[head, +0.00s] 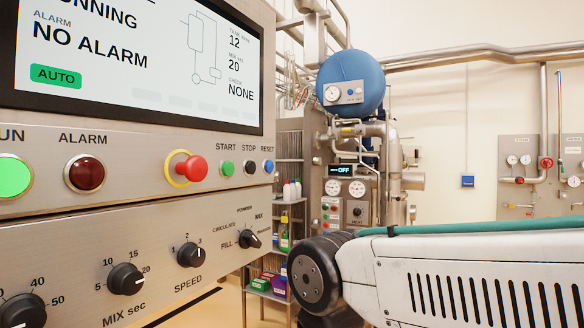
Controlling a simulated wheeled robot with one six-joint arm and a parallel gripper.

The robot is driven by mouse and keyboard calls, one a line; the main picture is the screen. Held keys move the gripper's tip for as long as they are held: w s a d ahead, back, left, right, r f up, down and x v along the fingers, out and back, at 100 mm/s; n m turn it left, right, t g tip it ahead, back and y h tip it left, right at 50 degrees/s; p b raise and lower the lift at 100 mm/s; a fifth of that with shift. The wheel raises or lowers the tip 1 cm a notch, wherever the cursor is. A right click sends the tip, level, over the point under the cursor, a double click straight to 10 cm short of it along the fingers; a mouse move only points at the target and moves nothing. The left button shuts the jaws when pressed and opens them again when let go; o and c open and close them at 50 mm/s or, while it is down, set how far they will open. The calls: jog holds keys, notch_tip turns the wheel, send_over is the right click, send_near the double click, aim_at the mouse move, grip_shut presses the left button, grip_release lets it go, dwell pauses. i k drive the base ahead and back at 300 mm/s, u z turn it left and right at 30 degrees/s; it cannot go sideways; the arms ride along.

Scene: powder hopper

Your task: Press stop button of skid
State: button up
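The skid's control panel (130,145) fills the left side of the head view. Its stop button (250,167) is a small dark button under the label STOP. It sits between the green start button (227,168) and the blue reset button (268,166). Nothing covers these buttons. My arm enters from the lower right, and its links stand right of and below the panel. My gripper is not in view.
A red mushroom button (195,168) on a yellow ring sticks out left of the start button. The screen (140,60) reads NO ALARM and AUTO. A selector knob (250,240) sits below. Shelves, piping and a blue vessel (350,80) stand behind.

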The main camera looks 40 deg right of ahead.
aim_at(250, 167)
jog(key=z, duration=1.35)
jog(key=k, duration=0.65)
jog(key=u, duration=0.85)
jog(key=i, duration=1)
jog(key=z, duration=0.05)
